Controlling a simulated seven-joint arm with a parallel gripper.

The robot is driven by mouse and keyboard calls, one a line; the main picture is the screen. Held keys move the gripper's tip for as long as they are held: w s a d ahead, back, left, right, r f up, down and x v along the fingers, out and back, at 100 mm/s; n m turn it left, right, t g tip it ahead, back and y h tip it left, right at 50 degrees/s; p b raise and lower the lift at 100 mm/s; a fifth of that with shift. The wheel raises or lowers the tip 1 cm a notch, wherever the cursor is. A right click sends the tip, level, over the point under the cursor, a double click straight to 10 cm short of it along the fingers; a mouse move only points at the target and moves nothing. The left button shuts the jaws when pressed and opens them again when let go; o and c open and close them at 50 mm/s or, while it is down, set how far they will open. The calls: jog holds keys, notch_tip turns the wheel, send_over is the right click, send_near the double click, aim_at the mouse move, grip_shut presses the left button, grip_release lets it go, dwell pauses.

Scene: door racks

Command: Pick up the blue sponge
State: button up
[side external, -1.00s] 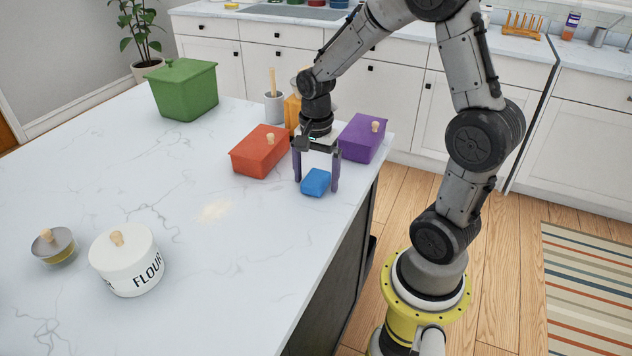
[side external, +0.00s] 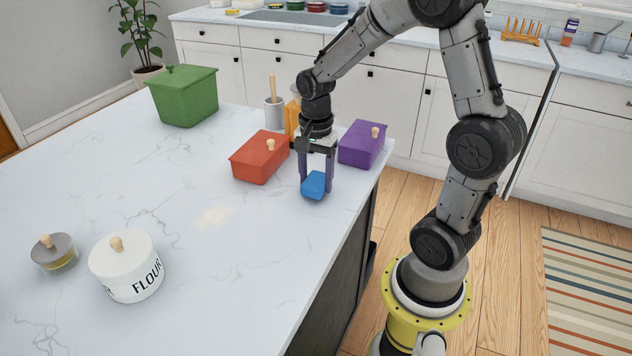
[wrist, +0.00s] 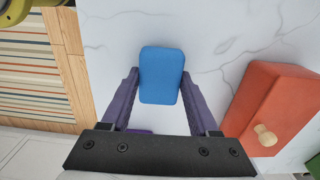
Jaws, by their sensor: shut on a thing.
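The blue sponge (side external: 313,185) is a small rounded block near the right edge of the marble island, slightly tilted in the side view. My gripper (side external: 315,187) points down with one purple finger on each side of it and is shut on it. In the wrist view the blue sponge (wrist: 161,75) sits between the fingertips of my gripper (wrist: 160,86). I cannot tell whether the sponge still touches the counter.
A red lidded box (side external: 260,158) stands close to the left of my gripper, and a purple lidded box (side external: 362,144) to the right. A utensil crock (side external: 273,115) is behind. A green box (side external: 184,96), a flour canister (side external: 126,268) and a small jar (side external: 54,252) stand farther off.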

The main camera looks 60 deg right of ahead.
jog(key=s+a+r, duration=0.5)
jog(key=s+r, duration=0.7)
jog(key=s, duration=0.1)
jog(key=shift+a, duration=0.15)
